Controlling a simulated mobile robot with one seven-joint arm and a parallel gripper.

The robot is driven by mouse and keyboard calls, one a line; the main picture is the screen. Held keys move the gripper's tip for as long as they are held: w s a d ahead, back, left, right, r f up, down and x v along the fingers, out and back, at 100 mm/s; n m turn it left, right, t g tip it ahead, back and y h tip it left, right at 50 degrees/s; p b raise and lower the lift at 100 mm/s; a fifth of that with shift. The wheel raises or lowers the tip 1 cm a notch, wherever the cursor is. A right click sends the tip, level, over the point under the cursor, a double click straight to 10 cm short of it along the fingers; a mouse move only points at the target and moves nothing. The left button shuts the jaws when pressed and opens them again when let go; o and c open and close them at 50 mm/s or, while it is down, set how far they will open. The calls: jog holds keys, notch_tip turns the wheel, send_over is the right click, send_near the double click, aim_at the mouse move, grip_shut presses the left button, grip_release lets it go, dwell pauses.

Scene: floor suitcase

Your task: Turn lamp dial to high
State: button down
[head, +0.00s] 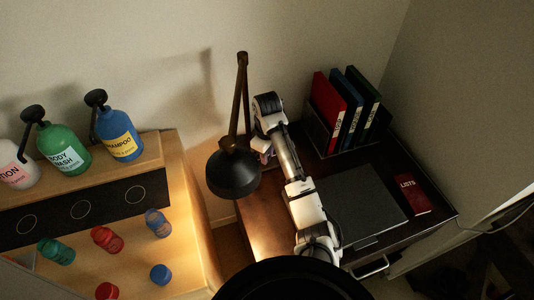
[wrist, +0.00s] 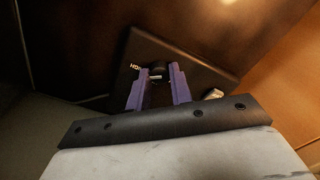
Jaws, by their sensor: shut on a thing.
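The desk lamp (head: 235,172) has a dark shade and a thin brown arm, and stands at the left of the desk in the head view. Its square black base (wrist: 205,78) shows in the wrist view, with partly readable white lettering at its left. The small dark dial (wrist: 157,68) on the base lies between my fingertips. My gripper (wrist: 158,76) has purple fingers, shut on the dial from both sides. The dial's exact pointing is too small to tell. In the head view the dial is hidden and my gripper (head: 265,153) is partly behind the shade.
A closed dark laptop-like slab (head: 360,209) and a red booklet (head: 411,194) lie on the desk. Red, blue and green binders (head: 346,112) stand at the back.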

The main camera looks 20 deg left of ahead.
jog(key=shift+m, duration=0.3)
jog(key=c, duration=1.3)
grip_release()
jog(key=shift+o, duration=0.2)
jog(key=shift+r, duration=0.1)
notch_tip(320, 180, up, 14)
